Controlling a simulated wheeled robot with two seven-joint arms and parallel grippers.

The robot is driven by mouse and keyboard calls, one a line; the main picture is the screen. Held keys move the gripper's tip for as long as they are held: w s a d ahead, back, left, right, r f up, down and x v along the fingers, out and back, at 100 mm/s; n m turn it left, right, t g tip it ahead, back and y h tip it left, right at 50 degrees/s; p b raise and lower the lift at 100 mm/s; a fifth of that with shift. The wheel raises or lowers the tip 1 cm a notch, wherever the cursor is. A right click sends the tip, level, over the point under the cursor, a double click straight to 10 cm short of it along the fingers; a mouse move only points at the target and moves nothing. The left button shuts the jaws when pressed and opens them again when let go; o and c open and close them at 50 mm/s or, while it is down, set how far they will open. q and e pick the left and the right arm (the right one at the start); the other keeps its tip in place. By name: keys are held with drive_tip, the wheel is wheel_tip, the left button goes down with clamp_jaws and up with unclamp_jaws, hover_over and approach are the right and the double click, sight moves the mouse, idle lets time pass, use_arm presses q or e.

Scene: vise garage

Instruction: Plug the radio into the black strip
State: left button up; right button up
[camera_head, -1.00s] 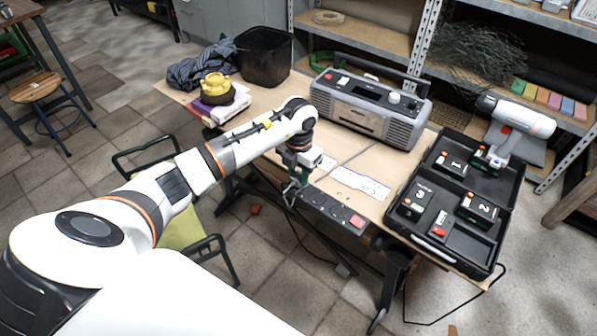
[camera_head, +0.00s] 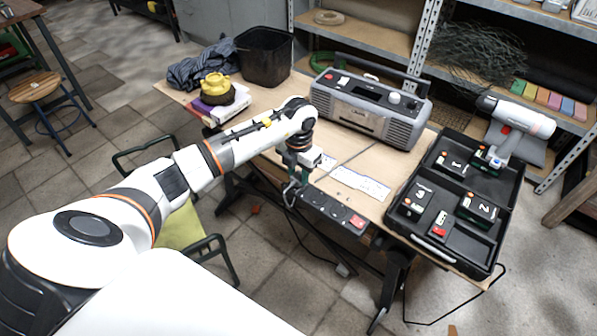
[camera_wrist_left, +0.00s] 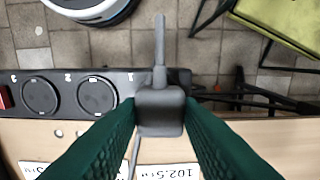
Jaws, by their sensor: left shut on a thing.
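My left gripper (camera_head: 294,193) is at the front edge of the table, at the left end of the black strip (camera_head: 334,209). In the left wrist view, its two green fingers (camera_wrist_left: 159,108) are shut on a black plug (camera_wrist_left: 160,112) with a cord. The plug covers the right end of the strip (camera_wrist_left: 65,78) there; two round sockets to its left show empty. I cannot tell whether the plug's pins are in a socket. The grey radio (camera_head: 368,108) stands at the back of the table. My right gripper is not in view.
An open black case (camera_head: 437,236) with numbered batteries fills the right end of the table. A black bin (camera_head: 265,58), cloth and a yellow pot (camera_head: 216,86) stand at the back left. Labelled paper (camera_head: 357,183) lies behind the strip. A green chair (camera_head: 180,228) stands in front.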

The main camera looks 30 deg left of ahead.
sight(299, 175)
use_arm(q)
drive_tip(key=shift+f+b, duration=0.45)
drive_tip(key=shift+f, duration=0.15)
drive_tip(key=o, duration=1)
drive_tip(key=shift+r, duration=0.1)
wheel_tip(299, 175, up, 12)
idle(0.4)
